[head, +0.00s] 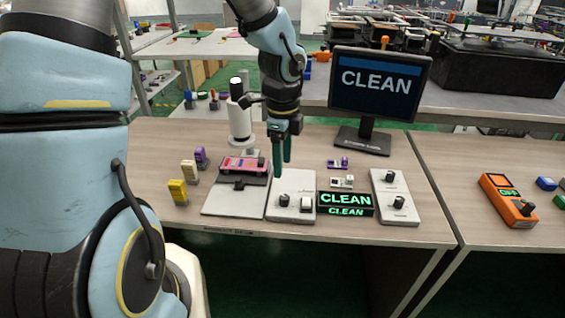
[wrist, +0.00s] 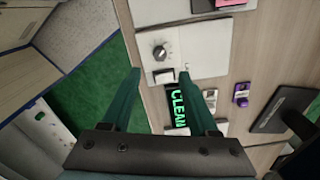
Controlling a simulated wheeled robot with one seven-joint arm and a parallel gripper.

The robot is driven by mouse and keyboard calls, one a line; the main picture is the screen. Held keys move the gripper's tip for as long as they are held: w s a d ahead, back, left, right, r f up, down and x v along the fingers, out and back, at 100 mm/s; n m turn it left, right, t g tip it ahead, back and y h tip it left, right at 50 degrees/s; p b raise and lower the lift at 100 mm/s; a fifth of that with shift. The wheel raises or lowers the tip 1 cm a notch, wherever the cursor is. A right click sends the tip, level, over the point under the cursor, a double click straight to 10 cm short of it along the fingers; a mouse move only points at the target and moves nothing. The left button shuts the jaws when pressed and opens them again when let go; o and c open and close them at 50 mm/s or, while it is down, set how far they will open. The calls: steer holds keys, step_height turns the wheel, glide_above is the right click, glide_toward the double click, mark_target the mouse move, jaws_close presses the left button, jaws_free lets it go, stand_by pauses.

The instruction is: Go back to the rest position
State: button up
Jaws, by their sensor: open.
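My gripper (head: 281,155) hangs pointing down above the table, over the back edge of a light grey panel (head: 292,212) with a black knob (head: 285,201) and a white rocker switch (head: 306,203). In the wrist view my gripper (wrist: 170,85) has its two green fingers spread wide, with nothing between them. The knob panel (wrist: 197,62) lies beyond the fingers, and the lit CLEAN sign (wrist: 178,105) shows between them. No rest position is marked in either view.
A monitor (head: 380,85) reading CLEAN stands at the back right. A pink device (head: 243,165) sits left of my gripper. A panel with two knobs (head: 396,197) lies right. An orange box (head: 507,200) is on the right table.

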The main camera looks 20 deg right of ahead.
steer(key=a+r+n, duration=0.3)
steer(key=a+n, duration=0.9)
steer(key=a+r+n+t, duration=0.1)
steer(key=a+r+n, duration=0.2)
steer(key=a+n, duration=1)
steer(key=shift+w+r+t, duration=0.3)
steer(key=shift+w, duration=0.1)
